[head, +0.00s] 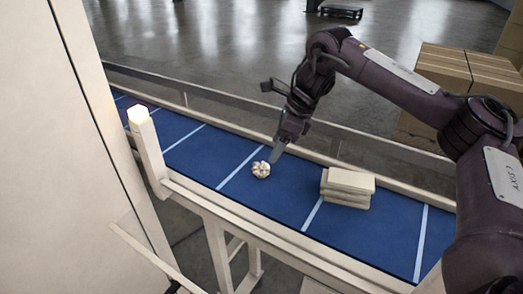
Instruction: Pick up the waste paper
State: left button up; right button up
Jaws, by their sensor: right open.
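The waste paper is a small crumpled cream ball (261,169) lying on the blue conveyor belt (288,205). My right gripper (275,156) points down just above and to the right of the ball, close to it. The gripper is open, and the ball is not visibly between its fingers. Whether a fingertip touches the ball cannot be told from this view. My left gripper does not show.
A stack of flat cream packs (346,188) stands on the belt to the right of the ball. Rails (300,240) run along both belt edges. A lit post (147,150) and a large pale panel (60,150) are at left. Cardboard boxes (447,75) stand at back right.

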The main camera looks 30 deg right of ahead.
aim_at(263, 164)
jog(key=shift+w+f, duration=0.2)
jog(key=shift+f, duration=0.05)
jog(key=shift+a+f, duration=0.45)
jog(key=shift+f, duration=0.3)
jog(key=shift+s+a+f, duration=0.1)
jog(key=shift+a+f, duration=0.05)
jog(key=shift+a, duration=0.1)
jog(key=p+x, duration=0.2)
jog(key=x, duration=0.2)
jog(key=shift+w+a+f, duration=0.2)
jog(key=shift+w, duration=0.05)
jog(key=shift+f, duration=0.15)
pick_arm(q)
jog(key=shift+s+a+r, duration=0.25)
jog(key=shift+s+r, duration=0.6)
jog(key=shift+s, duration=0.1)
pick_arm(e)
jog(key=c, duration=1.1)
